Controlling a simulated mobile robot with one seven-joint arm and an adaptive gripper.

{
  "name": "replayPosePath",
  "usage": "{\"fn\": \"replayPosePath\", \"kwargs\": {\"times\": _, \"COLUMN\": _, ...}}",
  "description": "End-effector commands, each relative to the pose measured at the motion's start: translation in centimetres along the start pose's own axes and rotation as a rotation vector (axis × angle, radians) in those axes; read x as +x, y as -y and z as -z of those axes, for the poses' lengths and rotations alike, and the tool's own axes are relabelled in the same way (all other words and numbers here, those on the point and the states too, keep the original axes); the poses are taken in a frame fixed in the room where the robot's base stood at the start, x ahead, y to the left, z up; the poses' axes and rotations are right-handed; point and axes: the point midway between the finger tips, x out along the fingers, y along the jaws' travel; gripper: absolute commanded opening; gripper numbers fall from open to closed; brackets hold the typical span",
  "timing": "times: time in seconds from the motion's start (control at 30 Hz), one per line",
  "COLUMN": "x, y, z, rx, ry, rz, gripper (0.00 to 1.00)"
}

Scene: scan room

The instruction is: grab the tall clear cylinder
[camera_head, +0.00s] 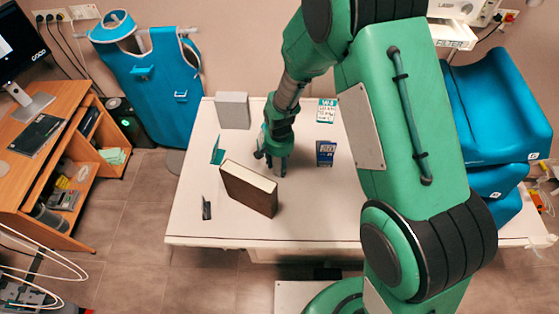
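I cannot make out a tall clear cylinder in the head camera view. My green arm reaches over the white table (310,222), and my gripper (272,166) points down near the table's middle, behind the brown book. The fingers are small and dark here, so I cannot tell whether they are apart or around something. The gripper and arm hide part of the table top.
A thick brown book (248,187) stands just in front of my gripper. A grey box (232,110), a teal item (217,151), a dark small item (206,208), a blue box (325,152) and a printed card (326,110) surround it. The table's front right is bare.

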Motion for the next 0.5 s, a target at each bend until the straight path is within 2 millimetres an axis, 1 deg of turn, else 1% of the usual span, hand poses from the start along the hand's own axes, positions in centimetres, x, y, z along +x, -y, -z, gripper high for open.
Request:
{"fn": "replayPosePath", "kwargs": {"times": 0.03, "x": 0.00, "y": 0.00, "z": 0.00, "rx": 0.000, "ry": 0.000, "rz": 0.000, "gripper": 0.20}}
{"fn": "replayPosePath", "kwargs": {"times": 0.13, "x": 0.00, "y": 0.00, "z": 0.00, "rx": 0.000, "ry": 0.000, "rz": 0.000, "gripper": 0.00}}
{"fn": "replayPosePath", "kwargs": {"times": 0.37, "x": -0.09, "y": 0.03, "z": 0.05, "rx": 0.000, "ry": -0.001, "rz": 0.001, "gripper": 0.00}}
{"fn": "replayPosePath", "kwargs": {"times": 0.5, "x": -0.46, "y": 0.04, "z": 0.08, "rx": 0.000, "ry": -0.002, "rz": 0.001, "gripper": 0.00}}
